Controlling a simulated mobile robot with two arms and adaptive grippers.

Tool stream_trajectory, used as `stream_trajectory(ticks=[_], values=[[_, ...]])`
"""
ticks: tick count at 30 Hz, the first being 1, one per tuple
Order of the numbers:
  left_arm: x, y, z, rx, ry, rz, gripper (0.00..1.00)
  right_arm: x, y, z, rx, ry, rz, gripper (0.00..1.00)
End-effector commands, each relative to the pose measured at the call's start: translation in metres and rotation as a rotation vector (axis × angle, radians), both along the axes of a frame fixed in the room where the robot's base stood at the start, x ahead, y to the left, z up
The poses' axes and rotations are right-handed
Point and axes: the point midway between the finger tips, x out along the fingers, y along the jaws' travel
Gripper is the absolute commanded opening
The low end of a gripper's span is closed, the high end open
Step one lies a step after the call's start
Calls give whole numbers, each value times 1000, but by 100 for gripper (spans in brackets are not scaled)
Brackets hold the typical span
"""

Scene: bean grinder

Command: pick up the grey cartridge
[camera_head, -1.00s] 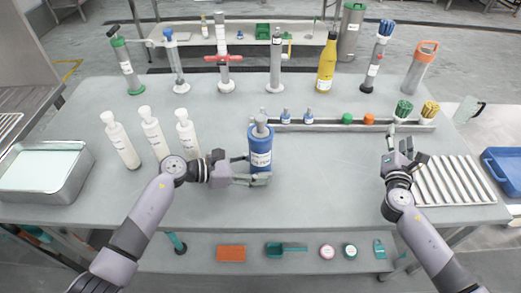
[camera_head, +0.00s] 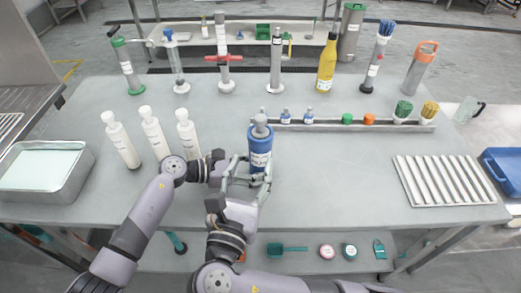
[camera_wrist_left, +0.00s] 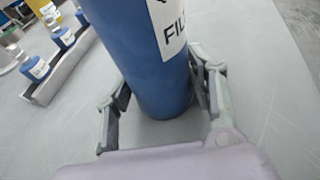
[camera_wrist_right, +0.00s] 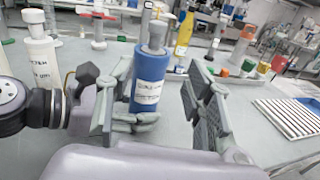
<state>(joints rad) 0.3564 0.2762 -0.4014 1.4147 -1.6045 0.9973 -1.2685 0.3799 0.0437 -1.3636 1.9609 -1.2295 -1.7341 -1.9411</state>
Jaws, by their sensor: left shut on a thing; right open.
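The grey cartridge (camera_head: 260,130) stands upright in the top of a blue labelled canister (camera_head: 260,158) on the table. Only its grey upper part shows; its lower part is hidden inside. In the right wrist view the grey top (camera_wrist_right: 152,62) rises above the blue body (camera_wrist_right: 149,82). My left gripper (camera_wrist_left: 163,92) is shut around the lower blue body, near the tabletop. My right gripper (camera_head: 249,172) is open and empty, in front of the canister. In the right wrist view its fingers (camera_wrist_right: 163,75) stand to either side of the canister, nearer the camera.
Three white bottles (camera_head: 154,134) stand left of the canister. Behind it is a long rack (camera_head: 330,127) with small bottles, caps and brushes. A ribbed tray (camera_head: 440,180) lies at the right. The table between canister and tray is clear.

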Motion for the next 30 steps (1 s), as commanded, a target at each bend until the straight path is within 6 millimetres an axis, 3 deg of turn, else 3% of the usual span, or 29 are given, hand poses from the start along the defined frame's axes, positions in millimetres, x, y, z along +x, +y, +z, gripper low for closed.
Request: stream_trajectory(ticks=[3,12,19,27,30], values=[[0,0,-1,2,1,0,36,4,4,2,-31,8,10,48],[0,0,-1,2,1,0,36,52,-7,2,-35,9,10,48],[0,0,-1,2,1,0,36,69,-11,3,-33,10,9,48],[0,0,-1,1,0,0,36,107,-17,8,-34,10,9,48],[0,0,-1,2,1,0,36,113,-18,7,-32,10,10,48]])
